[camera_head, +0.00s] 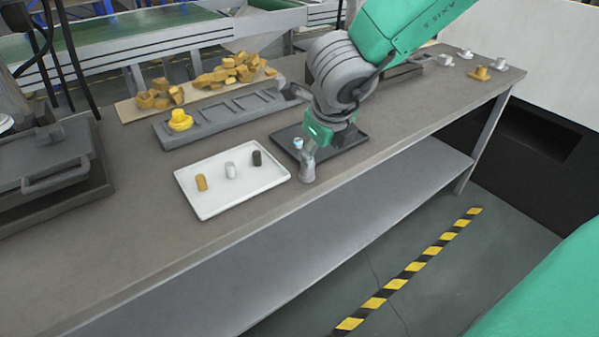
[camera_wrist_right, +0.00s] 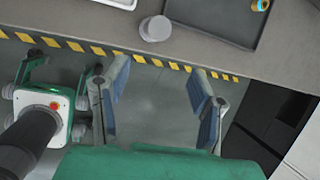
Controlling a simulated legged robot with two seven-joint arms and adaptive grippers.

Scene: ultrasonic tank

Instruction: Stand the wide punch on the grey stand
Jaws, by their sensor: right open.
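Three small upright pieces stand on the white tray: a brass one (camera_head: 201,182), a pale silver one (camera_head: 231,170) and a dark one (camera_head: 257,158). I cannot tell which piece is the wide punch. A grey round piece (camera_head: 307,170), likely the grey stand, is at the table's front edge; it also shows in the right wrist view (camera_wrist_right: 155,28) with a bare top. My right gripper (camera_wrist_right: 160,71) is open and empty, its fingers apart over the floor in that view. In the head view my right arm hides part of the dark tray. My left gripper is not in view.
The white tray (camera_head: 214,209) lies beside the dark tray (camera_head: 350,139). A small blue and yellow ring (camera_wrist_right: 260,5) is on the dark tray. Behind are a long grey rack (camera_head: 235,112) with a yellow stepped piece (camera_head: 180,120) and brass-coloured chunks (camera_head: 235,72). Front-left tabletop is clear.

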